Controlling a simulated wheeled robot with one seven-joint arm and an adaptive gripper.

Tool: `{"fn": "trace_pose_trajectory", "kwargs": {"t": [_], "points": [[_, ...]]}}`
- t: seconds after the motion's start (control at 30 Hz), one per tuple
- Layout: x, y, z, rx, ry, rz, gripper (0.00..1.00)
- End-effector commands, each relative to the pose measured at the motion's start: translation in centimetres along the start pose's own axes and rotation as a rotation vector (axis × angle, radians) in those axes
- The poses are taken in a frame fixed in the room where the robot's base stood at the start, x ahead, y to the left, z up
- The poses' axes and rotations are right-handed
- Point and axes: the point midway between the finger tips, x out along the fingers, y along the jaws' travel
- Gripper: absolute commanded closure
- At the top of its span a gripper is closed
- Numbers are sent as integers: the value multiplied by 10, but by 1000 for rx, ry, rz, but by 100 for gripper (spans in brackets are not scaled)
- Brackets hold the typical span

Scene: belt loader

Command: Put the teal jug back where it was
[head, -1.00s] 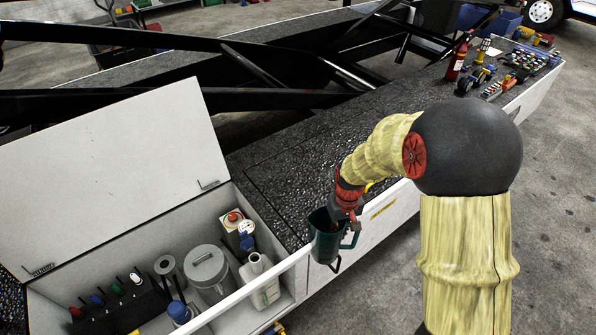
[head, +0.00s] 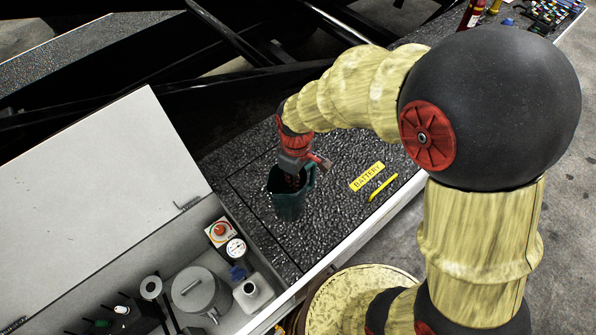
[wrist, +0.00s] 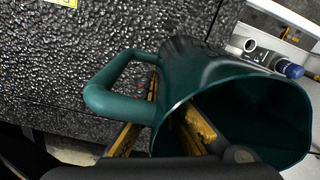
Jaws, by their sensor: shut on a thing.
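The teal jug (head: 288,203) is in my gripper (head: 292,178), over the dark textured deck (head: 330,210) to the right of the open box. In the wrist view the jug (wrist: 185,85) shows its handle to the left and its open mouth to the right. My gripper's yellow-padded fingers (wrist: 170,130) are shut on the jug's wall near the handle, one of them inside the mouth. I cannot tell whether the jug's base touches the deck.
The open white box (head: 170,255) at the lower left holds a grey lidded can (head: 200,292), a pale bottle (head: 253,290), a gauge (head: 236,248) and several tools. A yellow BATTERY label (head: 367,177) and a yellow marker-like item (head: 383,187) lie on the deck. Black beams run behind.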

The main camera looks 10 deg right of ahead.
Motion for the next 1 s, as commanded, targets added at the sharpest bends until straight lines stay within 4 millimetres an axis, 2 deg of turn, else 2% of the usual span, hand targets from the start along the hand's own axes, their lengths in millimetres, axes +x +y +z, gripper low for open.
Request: {"fn": "trace_pose_trajectory", "kwargs": {"t": [0.03,0.3,0.5,0.83,1.0], "points": [[7,12,-5,5,-1,0,100],[34,66,-28,4,-1,-1,100],[66,91,-39,4,0,0,100],[85,107,-46,3,1,1,100],[108,108,-46,3,-1,-1,100]]}}
